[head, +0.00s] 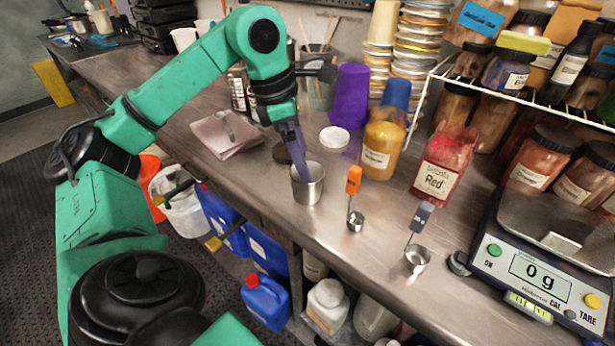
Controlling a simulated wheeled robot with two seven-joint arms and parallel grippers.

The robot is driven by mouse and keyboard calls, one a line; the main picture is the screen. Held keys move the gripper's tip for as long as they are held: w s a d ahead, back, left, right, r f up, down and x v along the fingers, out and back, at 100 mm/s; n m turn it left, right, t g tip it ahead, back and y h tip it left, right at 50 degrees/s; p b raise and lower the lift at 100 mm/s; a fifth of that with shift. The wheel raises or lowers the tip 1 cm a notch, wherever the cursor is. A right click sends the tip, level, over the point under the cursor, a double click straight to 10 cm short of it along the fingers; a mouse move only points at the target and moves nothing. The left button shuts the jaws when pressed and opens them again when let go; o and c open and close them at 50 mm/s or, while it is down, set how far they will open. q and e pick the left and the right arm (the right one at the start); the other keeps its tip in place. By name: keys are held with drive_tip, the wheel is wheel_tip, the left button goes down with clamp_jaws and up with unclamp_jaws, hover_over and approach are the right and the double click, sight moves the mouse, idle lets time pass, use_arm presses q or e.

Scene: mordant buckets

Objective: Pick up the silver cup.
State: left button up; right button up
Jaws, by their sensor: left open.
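The silver cup (309,190) is a small metal beaker standing upright on the metal bench, near its front edge. My left gripper (302,172) comes down from above, and its purple-grey fingers reach to the cup's mouth. The fingers overlap the cup's rim in this view. I cannot tell whether they touch the cup or how far one finger reaches inside. The gripper is open and holds nothing that I can see. My right gripper is not in view.
Two measuring scoops (355,222) (416,258), a yellow jar (380,150) and a red jar (443,165) stand to the right. A white lid (334,138) and purple cup (350,95) are behind. A scale (545,270) reads 0 g. Papers (226,135) lie left.

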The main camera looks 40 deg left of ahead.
use_arm(q)
drive_tip(key=x, duration=0.5)
drive_tip(key=shift+w+a+f, duration=0.1)
drive_tip(key=shift+a+f, duration=0.05)
drive_tip(key=shift+f, duration=0.3)
drive_tip(key=c, duration=1.1)
drive_tip(key=shift+r, duration=0.1)
wheel_tip(320, 180, up, 20)
drive_tip(key=p, duration=0.9)
